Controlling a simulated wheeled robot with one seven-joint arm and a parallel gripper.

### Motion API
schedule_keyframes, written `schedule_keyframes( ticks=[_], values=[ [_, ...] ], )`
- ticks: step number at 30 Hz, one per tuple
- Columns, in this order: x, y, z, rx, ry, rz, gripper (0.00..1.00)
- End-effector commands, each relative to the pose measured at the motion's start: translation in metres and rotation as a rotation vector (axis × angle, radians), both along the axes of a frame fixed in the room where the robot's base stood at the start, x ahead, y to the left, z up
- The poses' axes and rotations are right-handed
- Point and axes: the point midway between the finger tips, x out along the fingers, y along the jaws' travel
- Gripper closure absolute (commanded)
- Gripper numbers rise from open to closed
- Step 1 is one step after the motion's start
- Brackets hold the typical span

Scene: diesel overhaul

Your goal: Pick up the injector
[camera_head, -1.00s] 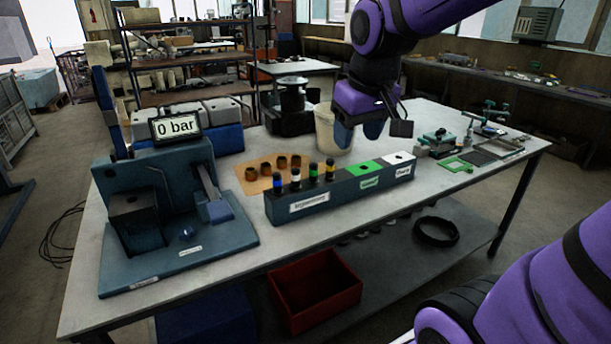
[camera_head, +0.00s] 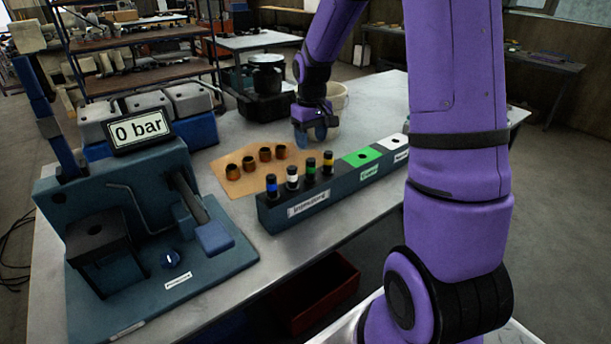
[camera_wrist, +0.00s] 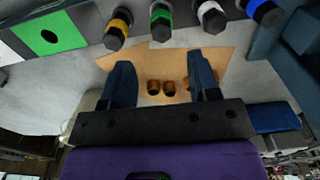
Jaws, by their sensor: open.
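Several injectors with black tops stand upright in a dark rack (camera_head: 313,203) labelled for injectors. They have a blue band (camera_head: 271,186), a white band (camera_head: 292,178), a green band (camera_head: 311,171) and a yellow band (camera_head: 328,164). My gripper (camera_head: 311,132) is behind the rack, near its green section, and holds nothing. In the wrist view my gripper's two dark blue fingers (camera_wrist: 160,80) are spread apart. There the yellow-banded injector (camera_wrist: 118,28), green-banded injector (camera_wrist: 161,22), white-banded injector (camera_wrist: 211,17) and blue-banded injector (camera_wrist: 263,10) lie beyond the fingertips, apart from them.
Several brown cups (camera_head: 265,154) stand on a tan mat (camera_head: 239,186) behind the rack. A blue test stand (camera_head: 130,210) reading 0 bar is at the left. A pale bucket (camera_head: 336,98) is behind my gripper. A red bin (camera_head: 325,292) is below the table.

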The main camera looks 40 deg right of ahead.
Motion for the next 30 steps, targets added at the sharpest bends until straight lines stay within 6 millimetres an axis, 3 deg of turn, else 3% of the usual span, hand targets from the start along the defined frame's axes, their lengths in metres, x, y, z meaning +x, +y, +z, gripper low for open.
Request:
schedule_keyframes(
  ticks=[9, 17, 25, 30],
  values=[
    [-0.001, 0.001, -0.044, 0.002, 0.003, 0.001, 0.45],
    [-0.002, 0.001, -0.062, 0.002, 0.004, 0.0, 0.45],
    [-0.005, 0.003, -0.097, 0.002, 0.003, 0.002, 0.45],
    [-0.005, 0.003, -0.104, 0.001, 0.0, 0.002, 0.45]
  ],
)
